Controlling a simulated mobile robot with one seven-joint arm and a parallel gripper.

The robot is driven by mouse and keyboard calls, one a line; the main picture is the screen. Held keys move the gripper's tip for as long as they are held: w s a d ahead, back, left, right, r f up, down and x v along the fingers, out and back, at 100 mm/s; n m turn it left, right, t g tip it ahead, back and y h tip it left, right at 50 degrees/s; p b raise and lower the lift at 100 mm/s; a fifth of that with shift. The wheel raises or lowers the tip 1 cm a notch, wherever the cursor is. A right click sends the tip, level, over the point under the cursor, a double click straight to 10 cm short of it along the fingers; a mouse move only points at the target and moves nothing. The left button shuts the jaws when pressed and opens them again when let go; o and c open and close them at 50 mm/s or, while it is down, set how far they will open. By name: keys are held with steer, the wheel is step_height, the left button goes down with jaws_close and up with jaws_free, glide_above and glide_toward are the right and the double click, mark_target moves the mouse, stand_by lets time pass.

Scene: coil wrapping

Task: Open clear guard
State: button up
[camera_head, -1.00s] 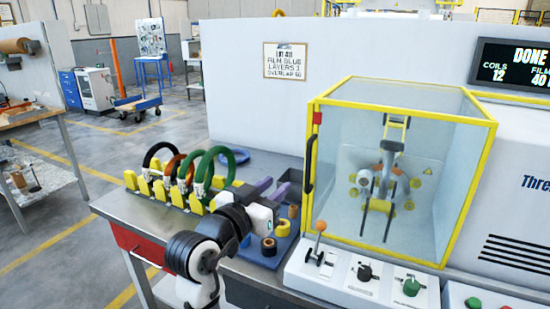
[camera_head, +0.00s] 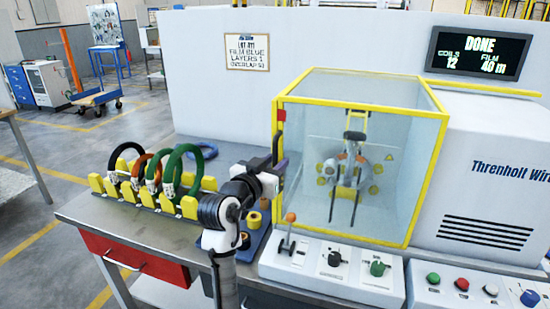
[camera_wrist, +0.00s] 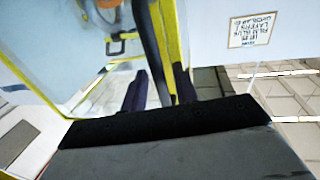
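The clear guard (camera_head: 395,165) is a see-through box with a yellow frame, shut over the wrapping head (camera_head: 346,168). Its black handle (camera_wrist: 150,45) runs along the yellow edge in the wrist view.
A coil rack (camera_head: 150,195) with black, orange and green coils stands left on the bench. A blue tray (camera_head: 250,244) with tape rolls lies below my wrist. A lever with an orange knob (camera_head: 290,218) and control knobs stand before the guard. The display (camera_head: 478,53) reads DONE.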

steer(key=shift+w+d, duration=0.2)
steer(key=shift+w, duration=0.1)
jaws_close()
